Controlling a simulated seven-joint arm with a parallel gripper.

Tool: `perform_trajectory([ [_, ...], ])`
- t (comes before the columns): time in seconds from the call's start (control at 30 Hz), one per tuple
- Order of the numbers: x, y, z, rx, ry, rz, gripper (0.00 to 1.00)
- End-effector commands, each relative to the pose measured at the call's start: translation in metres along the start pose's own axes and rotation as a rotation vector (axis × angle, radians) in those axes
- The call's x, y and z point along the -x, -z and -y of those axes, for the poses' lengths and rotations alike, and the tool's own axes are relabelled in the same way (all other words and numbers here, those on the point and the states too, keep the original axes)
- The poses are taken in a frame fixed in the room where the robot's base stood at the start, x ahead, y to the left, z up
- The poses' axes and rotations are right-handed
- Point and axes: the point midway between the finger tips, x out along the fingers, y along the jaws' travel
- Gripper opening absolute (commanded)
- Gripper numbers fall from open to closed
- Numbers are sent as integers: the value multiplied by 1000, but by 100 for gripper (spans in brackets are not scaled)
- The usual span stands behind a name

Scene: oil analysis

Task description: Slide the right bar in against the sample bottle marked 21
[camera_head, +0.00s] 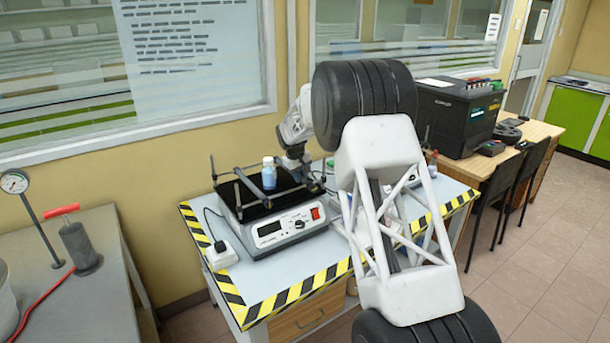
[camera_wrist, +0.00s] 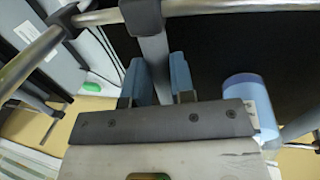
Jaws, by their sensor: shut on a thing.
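The sample bottle (camera_head: 269,174), blue with a white cap, stands upright on the black platform of the shaker (camera_head: 272,235). Its number is not readable. In the wrist view the bottle (camera_wrist: 250,101) is at the right. My gripper (camera_head: 300,163) is low over the platform, right of the bottle in the head view. In the wrist view its blue fingertips (camera_wrist: 161,80) are shut on a grey bar (camera_wrist: 156,58) that runs between them. Dark platform shows between this bar and the bottle, so they look apart. In the head view the gripped bar is mostly hidden by my gripper.
Another bar (camera_head: 246,186) lies left of the bottle. A rail (camera_wrist: 105,16) and a dark clamp (camera_wrist: 143,17) are close to my fingers. My arm covers the bench's right part.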

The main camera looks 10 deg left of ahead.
Motion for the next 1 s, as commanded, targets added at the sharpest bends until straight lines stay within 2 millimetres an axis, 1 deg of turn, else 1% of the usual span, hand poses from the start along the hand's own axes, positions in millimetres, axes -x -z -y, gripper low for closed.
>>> perform_trajectory([
  [0.03,3,0,9,2,0,-1,2],
  [0.27,11,0,49,3,0,-1,2],
  [0.4,16,0,76,3,0,-1,2],
  [0.53,20,0,96,2,0,-1,2],
  [0.67,22,0,104,1,0,-2,2],
  [0.93,22,0,105,0,0,-2,2],
  [0.97,22,0,105,0,0,-2,25],
  [1.0,22,0,105,0,0,-2,31],
])
